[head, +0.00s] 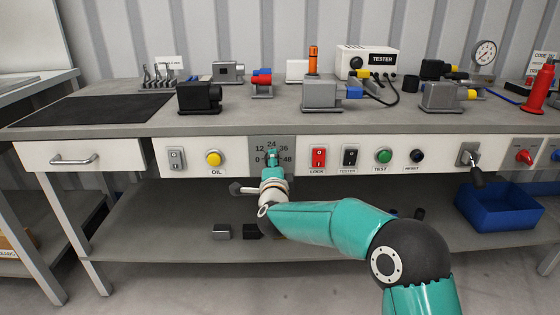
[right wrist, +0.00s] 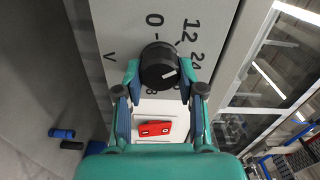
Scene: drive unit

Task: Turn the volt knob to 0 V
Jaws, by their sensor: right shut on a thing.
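The volt knob (right wrist: 158,66) is a round black knob on the grey dial plate (head: 257,146) of the bench's front panel. The plate carries the marks 0, 12, 24, 36 and 48. My right gripper (head: 272,157) is at the plate and hides most of the knob in the head view. In the right wrist view my right gripper (right wrist: 160,73) has one finger on each side of the knob and is shut on it. The knob's white line lies on its lower right, on the side of 24 and 36, away from 0. The 36 is hidden. My left gripper is not in view.
Right of the dial are a red LOCK switch (head: 318,157), a black TESTER switch (head: 350,157) and a green TEST button (head: 383,156). Left is a yellow OIL button (head: 213,159). A lever (head: 472,160) and a blue bin (head: 497,208) are farther right.

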